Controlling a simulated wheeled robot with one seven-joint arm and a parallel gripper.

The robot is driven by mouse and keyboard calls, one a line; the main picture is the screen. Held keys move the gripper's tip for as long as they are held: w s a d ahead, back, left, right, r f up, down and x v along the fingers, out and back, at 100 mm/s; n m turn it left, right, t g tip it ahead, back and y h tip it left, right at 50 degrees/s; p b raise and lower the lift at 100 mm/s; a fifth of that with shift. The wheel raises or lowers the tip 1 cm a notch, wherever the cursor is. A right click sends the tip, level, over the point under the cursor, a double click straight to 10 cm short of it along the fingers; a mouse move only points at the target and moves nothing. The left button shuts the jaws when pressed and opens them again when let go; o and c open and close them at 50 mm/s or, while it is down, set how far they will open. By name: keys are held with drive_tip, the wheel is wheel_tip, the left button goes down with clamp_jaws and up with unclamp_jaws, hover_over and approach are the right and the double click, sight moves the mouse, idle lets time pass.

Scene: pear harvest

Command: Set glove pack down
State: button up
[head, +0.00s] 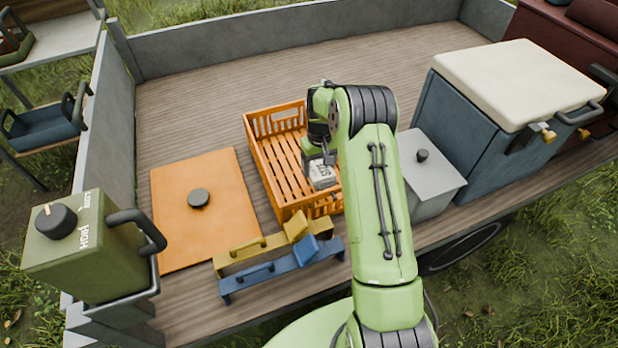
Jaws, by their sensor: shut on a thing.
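The glove pack (321,174) is a small pale packet with dark print. It shows at the right part of the orange slatted crate (265,173), beside my arm. My gripper (318,158) is over the crate and shut on the pack. My arm hides part of the gripper and the right side of the crate. I cannot tell whether the pack touches the crate floor. The visible crate floor is otherwise bare.
An orange board (170,215) with a dark knob lies left of the crate. A grey lidded box (430,175) and a blue cooler (480,130) stand right. The trailer deck behind is clear.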

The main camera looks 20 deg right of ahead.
sight(318, 169)
wheel_tip(318, 169, down, 9)
drive_tip(key=shift+f+b, duration=0.15)
drive_tip(key=shift+b, duration=1)
drive_tip(key=o, duration=1.1)
drive_tip(key=shift+c, duration=0.2)
drive_tip(key=r+p, duration=0.1)
drive_tip(key=r, duration=0.4)
drive_tip(key=r+p, duration=0.1)
drive_tip(key=r, duration=0.4)
drive_tip(key=r+p, duration=0.1)
drive_tip(key=r, duration=0.4)
drive_tip(key=shift+s+a+r, duration=0.25)
drive_tip(key=shift+a, duration=0.05)
drive_tip(key=s+a+r+t, duration=0.2)
drive_tip(key=s+a+r, duration=0.2)
drive_tip(key=s+r, duration=0.5)
drive_tip(key=s+a+r+t, duration=0.1)
drive_tip(key=s+a+r, duration=0.2)
drive_tip(key=s+r, duration=0.6)
drive_tip(key=s+a+r+t, duration=0.2)
drive_tip(key=s+a, duration=0.1)
drive_tip(key=s, duration=1)
drive_tip(key=shift+s+t, duration=0.2)
drive_tip(key=shift+t, duration=0.1)
